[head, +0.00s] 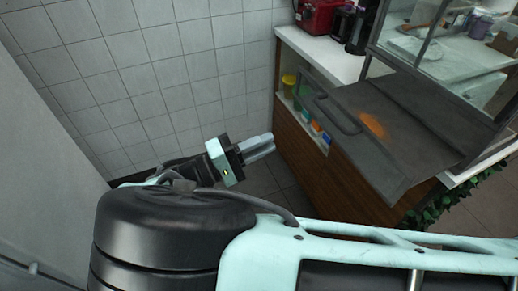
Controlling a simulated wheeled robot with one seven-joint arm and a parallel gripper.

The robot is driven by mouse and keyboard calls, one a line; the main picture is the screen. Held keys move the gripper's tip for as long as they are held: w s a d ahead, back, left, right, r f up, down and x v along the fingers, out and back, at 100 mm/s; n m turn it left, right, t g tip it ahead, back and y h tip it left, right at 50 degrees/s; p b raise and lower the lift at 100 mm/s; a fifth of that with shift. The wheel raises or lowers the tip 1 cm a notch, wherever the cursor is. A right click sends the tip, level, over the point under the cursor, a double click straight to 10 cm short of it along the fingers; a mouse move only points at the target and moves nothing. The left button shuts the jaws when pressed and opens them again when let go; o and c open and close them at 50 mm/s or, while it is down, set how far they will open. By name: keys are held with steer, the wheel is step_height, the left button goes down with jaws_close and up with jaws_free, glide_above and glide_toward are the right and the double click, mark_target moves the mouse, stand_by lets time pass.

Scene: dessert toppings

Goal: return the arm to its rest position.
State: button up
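My gripper (258,147) shows near the middle of the head view, at the end of my mint and black arm. Its grey fingers point right, towards the wooden counter front (325,188). Nothing shows between or on the fingers. They look close together, but from this angle I cannot tell whether they are open or fully shut. My larger arm links fill the lower part of the picture and hide what lies behind them.
A white-topped counter (324,54) stands right, bearing a red machine (316,15) and a glass cabinet (440,50). A dark grey panel (400,120) juts out before it. Shelf holds several cups. White tiled wall (150,70) behind; grey surface (40,150) left.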

steer(key=shift+s+a, duration=0.1)
steer(key=shift+a, duration=0.15)
stand_by(0.3)
steer(key=s+d+f+n+g+y, duration=0.15)
steer(key=s+d+g+y, duration=0.25)
steer(key=d+g+y, duration=0.5)
steer(key=s+d+r+n+t+y, duration=0.2)
steer(key=s+d+r+y, duration=0.1)
steer(key=s+r+y, duration=0.7)
steer(key=shift+s+y, duration=0.3)
steer(key=shift+s, duration=1.2)
